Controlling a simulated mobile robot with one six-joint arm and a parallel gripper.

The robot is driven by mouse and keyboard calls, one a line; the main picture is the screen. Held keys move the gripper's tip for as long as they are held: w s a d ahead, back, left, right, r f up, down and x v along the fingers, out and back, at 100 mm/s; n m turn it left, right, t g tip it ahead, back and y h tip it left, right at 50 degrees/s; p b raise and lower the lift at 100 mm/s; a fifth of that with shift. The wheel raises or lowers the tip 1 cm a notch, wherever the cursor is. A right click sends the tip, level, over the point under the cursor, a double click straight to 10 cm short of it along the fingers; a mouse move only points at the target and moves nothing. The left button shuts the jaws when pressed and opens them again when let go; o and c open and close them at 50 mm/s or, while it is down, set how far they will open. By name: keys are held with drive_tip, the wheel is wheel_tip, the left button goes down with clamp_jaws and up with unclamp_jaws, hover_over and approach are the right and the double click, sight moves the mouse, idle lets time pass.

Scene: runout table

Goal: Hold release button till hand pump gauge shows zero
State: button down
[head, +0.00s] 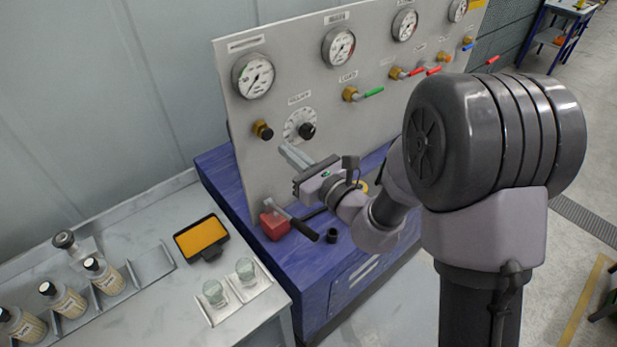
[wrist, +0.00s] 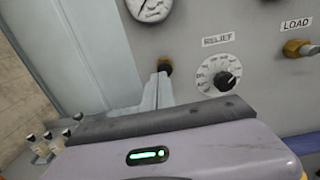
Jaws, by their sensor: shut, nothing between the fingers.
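My gripper (head: 284,149) is shut and empty, its fingers pointing at the panel. In the wrist view, its fingertips (wrist: 160,76) are just below a brass fitting with a black front (wrist: 165,64), probably the release button. In the head view this fitting (head: 262,130) is up and left of the fingertips, with a visible gap. The gauge (head: 253,76) above it has a dark needle; I cannot read its value. The wrist view shows only the gauge's lower part (wrist: 150,8). The red hand pump (head: 274,226) with a black handle sits on the blue bench below my gripper.
A RELIEF dial (head: 300,126) is right of the fitting, and a LOAD valve with a green lever (head: 372,92) is further right. More gauges line the panel. The left counter (head: 150,300) holds bottles, an orange-screened device (head: 201,238) and two glass jars.

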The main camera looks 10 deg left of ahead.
drive_tip(key=v, duration=0.6)
drive_tip(key=shift+w+d+f, duration=0.25)
drive_tip(key=shift+d+f, duration=0.1)
drive_tip(key=shift+d, duration=0.1)
drive_tip(key=shift+b, duration=0.3)
